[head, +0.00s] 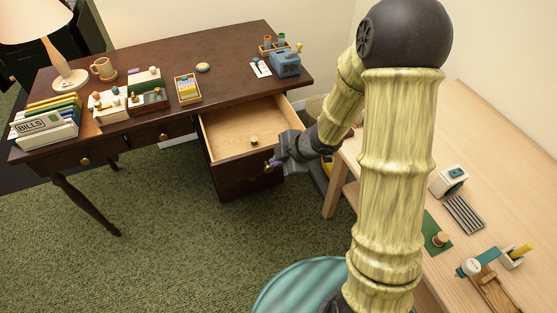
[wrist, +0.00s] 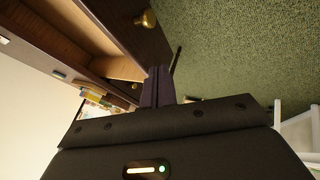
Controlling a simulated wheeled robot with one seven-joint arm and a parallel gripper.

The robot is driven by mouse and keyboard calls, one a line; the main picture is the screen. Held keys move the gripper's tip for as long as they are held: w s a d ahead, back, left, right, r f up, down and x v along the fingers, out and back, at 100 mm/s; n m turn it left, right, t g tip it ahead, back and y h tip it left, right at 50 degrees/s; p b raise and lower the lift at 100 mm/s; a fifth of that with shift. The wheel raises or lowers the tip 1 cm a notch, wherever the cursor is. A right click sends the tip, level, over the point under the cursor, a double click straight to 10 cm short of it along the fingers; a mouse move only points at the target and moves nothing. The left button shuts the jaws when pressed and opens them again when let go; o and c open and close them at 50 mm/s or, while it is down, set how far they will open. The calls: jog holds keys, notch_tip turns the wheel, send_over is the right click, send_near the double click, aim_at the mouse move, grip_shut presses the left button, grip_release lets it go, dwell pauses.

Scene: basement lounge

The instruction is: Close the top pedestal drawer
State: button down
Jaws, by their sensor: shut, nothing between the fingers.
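The top pedestal drawer (head: 232,128) of the dark wooden desk is pulled out, its pale interior showing from above. A brass knob (head: 268,169) shows by the fingertips. In the wrist view the shut fingers (wrist: 158,84) point toward the dark drawer front (wrist: 122,22), with a brass knob (wrist: 146,18) beyond them. I cannot tell whether the fingers touch the front. My gripper hides part of the front.
The desk top (head: 220,65) holds a lamp (head: 55,60), a mug (head: 103,69), boxes and a blue sharpener-like device (head: 285,64). A pale side table (head: 480,150) stands close on the right. A teal round seat (head: 300,287) is in front. Green carpet is clear at left.

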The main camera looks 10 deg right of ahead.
aim_at(253, 161)
jog(key=shift+w+a+f+b, duration=0.25)
jog(key=shift+w+a+f, duration=0.55)
jog(key=shift+w, duration=0.25)
jog(key=shift+w+a+f+b, duration=0.2)
jog(key=shift+w+a+f, duration=0.45)
jog(key=shift+w+f, duration=0.35)
jog(key=shift+w+a+f+b, duration=0.25)
jog(key=shift+w+a+f, duration=0.5)
jog(key=shift+w, duration=0.3)
